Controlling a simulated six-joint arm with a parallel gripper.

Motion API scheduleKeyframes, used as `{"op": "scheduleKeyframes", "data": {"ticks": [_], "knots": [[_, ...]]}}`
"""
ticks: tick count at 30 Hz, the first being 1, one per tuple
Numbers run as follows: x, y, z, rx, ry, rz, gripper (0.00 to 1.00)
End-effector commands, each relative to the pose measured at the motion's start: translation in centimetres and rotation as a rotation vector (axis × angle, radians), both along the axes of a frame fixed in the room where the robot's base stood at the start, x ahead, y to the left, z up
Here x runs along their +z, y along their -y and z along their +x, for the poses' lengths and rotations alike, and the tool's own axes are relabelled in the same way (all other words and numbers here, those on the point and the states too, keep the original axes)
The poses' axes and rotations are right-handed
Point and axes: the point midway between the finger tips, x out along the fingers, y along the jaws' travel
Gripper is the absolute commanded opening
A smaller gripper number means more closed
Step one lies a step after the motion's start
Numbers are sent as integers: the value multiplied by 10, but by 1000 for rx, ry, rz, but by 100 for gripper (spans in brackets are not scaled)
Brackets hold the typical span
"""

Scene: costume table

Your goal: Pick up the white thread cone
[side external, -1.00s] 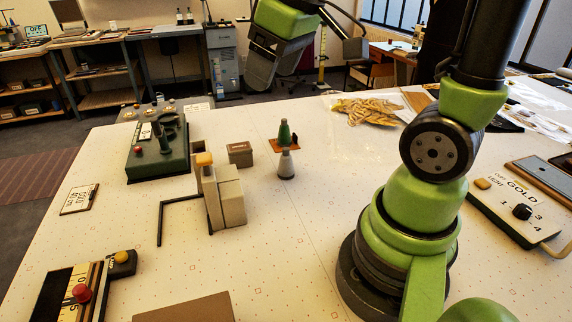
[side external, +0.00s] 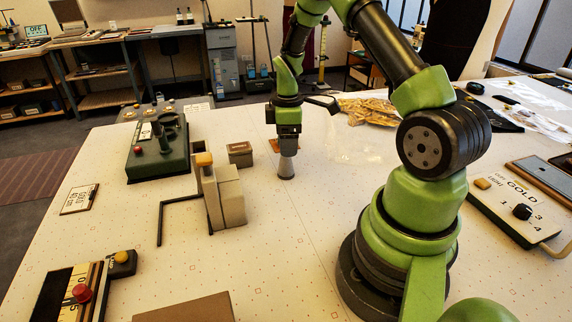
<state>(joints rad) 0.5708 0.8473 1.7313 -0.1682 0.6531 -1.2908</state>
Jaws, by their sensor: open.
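The white thread cone (side external: 286,169) stands upright on the table near the middle. Its pale grey-white lower part shows in the side view, and its top is hidden by my gripper. My gripper (side external: 288,151) points down directly over the cone, with its dark fingers at the height of the cone's upper part. It is open. I cannot tell from this angle whether the fingers touch the cone or stand on both sides of it.
An orange-brown card (side external: 274,145) lies just behind the gripper, partly hidden. A small brown box (side external: 240,154) and beige blocks (side external: 229,199) with a black angle bar (side external: 160,222) stand to the left. A green machine (side external: 158,150) is farther left.

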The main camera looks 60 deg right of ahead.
Motion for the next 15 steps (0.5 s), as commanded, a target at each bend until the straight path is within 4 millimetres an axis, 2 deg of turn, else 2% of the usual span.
{"op": "scheduleKeyframes", "data": {"ticks": [9,15], "knots": [[-42,-3,3,-1,-4,2,69],[-54,-3,3,0,0,0,69]]}}
